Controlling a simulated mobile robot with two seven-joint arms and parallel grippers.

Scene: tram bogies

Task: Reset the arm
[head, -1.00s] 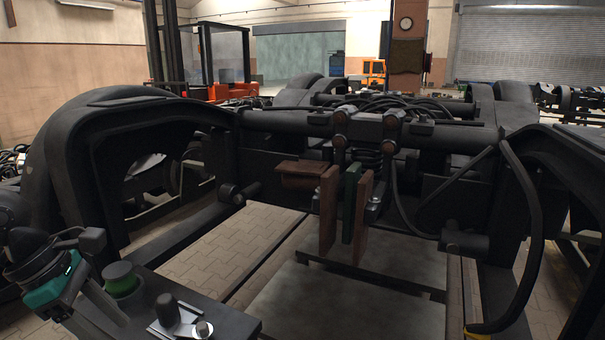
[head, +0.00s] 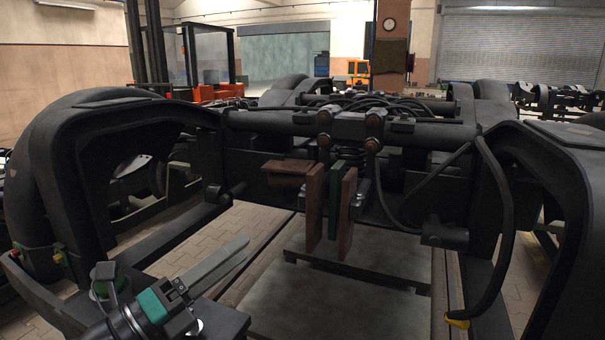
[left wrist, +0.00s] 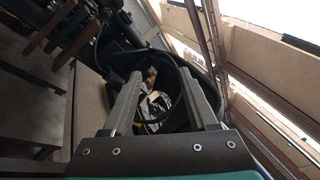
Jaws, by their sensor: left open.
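My left gripper (head: 243,246) is low on the left in the head view, its grey fingers pointing up and to the right. Its teal band shows near the wrist. In the left wrist view my left gripper (left wrist: 162,78) has its two fingers apart with nothing held between them; dark hoses and bogie parts lie beyond. The fingers appear in front of the dark bogie frame (head: 270,122), and I see no contact. My right gripper is in neither view.
Brown and green brake pads (head: 335,205) hang at the middle of the bogie. A black hose (head: 505,225) curves down at right. A green round knob (head: 105,280) stands close beside my left arm. A grey plate (head: 330,305) lies below. An orange forklift (head: 215,90) stands behind.

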